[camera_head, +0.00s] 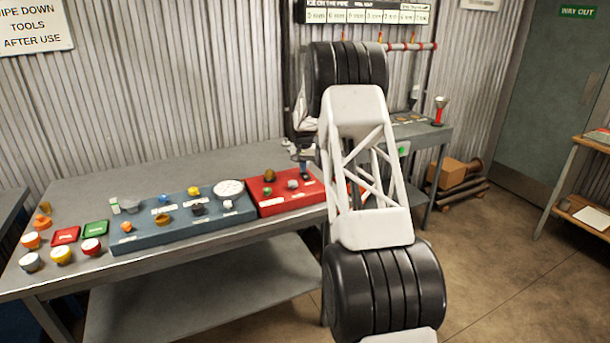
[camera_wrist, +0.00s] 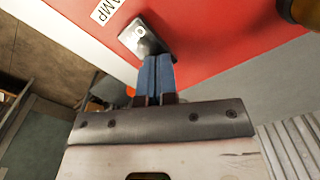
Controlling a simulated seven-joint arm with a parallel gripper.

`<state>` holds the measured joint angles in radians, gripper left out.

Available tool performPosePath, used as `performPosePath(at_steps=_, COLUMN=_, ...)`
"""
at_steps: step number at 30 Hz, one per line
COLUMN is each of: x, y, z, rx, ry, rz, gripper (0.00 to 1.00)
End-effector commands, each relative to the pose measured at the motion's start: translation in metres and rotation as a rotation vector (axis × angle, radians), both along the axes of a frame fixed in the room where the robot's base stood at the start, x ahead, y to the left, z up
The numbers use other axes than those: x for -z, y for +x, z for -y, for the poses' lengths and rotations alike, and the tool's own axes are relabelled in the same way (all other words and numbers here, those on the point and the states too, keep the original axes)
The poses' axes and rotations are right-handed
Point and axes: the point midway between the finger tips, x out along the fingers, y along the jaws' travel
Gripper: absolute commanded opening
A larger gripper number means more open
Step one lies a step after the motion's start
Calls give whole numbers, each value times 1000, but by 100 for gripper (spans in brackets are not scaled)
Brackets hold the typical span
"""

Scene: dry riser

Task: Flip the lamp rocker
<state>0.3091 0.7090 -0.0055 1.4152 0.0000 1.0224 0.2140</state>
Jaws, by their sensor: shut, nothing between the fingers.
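The lamp rocker (camera_wrist: 140,34) is a small metal-plated switch on the red panel. In the wrist view it is beside a white label (camera_wrist: 106,9) whose visible letters read "AMP". My gripper (camera_wrist: 154,58) has its blue fingers together and empty, with the tips at the plate's near edge. The fingers overlap part of the switch, and I cannot tell whether they touch it or which way it is tipped. In the head view my gripper (camera_head: 304,176) is low over the right end of the red panel (camera_head: 263,208); the rocker cannot be made out there.
A blue-grey panel (camera_head: 130,262) with several knobs and a round dial (camera_head: 229,188) adjoins the red panel on the left. A dark yellow knob (camera_wrist: 305,12) is at the wrist view's upper right. Several coloured buttons stand at the bench's left end. Bare bench (camera_head: 110,184) lies behind the panels.

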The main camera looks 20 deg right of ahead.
Motion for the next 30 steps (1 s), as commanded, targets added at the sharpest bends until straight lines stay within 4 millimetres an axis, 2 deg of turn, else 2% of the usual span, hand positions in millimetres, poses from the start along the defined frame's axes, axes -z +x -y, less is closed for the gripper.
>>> performPosePath(at_steps=19, x=6, y=0, z=0, rx=0, ry=0, rz=-1, gripper=0)
performPosePath(at_steps=30, x=-10, y=0, z=0, rx=0, ry=0, rz=0, gripper=0)
